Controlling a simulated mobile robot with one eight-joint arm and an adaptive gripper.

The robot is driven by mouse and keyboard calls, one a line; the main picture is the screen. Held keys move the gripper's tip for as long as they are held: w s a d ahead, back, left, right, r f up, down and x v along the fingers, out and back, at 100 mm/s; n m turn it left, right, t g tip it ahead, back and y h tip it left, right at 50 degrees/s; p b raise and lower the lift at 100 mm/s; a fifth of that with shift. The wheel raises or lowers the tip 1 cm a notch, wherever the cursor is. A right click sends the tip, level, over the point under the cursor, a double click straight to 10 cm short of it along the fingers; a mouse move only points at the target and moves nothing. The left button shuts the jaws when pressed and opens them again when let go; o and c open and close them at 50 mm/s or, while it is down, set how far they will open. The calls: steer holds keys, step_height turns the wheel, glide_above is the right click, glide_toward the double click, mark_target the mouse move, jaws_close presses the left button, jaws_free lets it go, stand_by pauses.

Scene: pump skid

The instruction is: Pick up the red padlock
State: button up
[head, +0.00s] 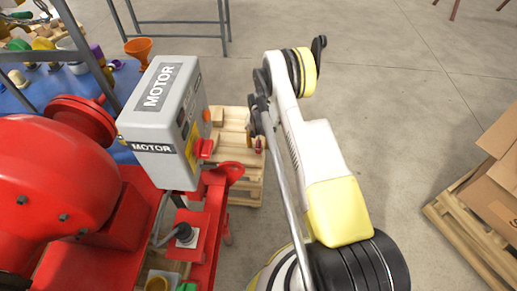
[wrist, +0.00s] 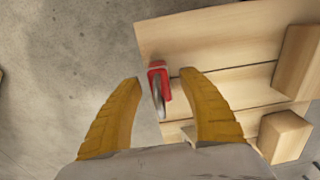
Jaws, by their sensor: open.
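The red padlock (wrist: 155,69) lies on the wooden pallet (wrist: 210,38), close to its left edge in the wrist view. Its grey shackle (wrist: 158,98) points toward my gripper. My gripper (wrist: 160,77) is open, with one yellow finger on each side of the padlock in that view. Gaps show on both sides; I cannot tell how far the fingertips are above it. In the head view, my gripper (head: 257,135) is small and dark over the pallet (head: 240,185). A small red spot there (head: 258,146) seems to be the padlock, partly hidden.
Wooden blocks (wrist: 285,137) lie on the pallet to the right of my gripper. In the head view, the grey motor box (head: 165,110) and red pump (head: 60,185) stand left of my arm. Cartons (head: 500,165) stand on a pallet at right. Open floor lies between.

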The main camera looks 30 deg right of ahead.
steer(key=shift+r, duration=0.1)
jaws_close()
steer(key=shift+r, duration=0.15)
steer(key=shift+r+p, duration=0.25)
steer(key=shift+p, duration=0.05)
step_height(320, 180, up, 4)
steer(key=shift+s+r+p, duration=0.1)
steer(key=shift+p, duration=1.1)
steer(key=s+d+r+p, duration=0.3)
steer(key=s+d+r, duration=0.3)
steer(key=s, duration=0.3)
steer(key=shift+s+d+p, duration=0.15)
steer(key=shift+d+p, duration=0.2)
steer(key=shift+p, duration=0.05)
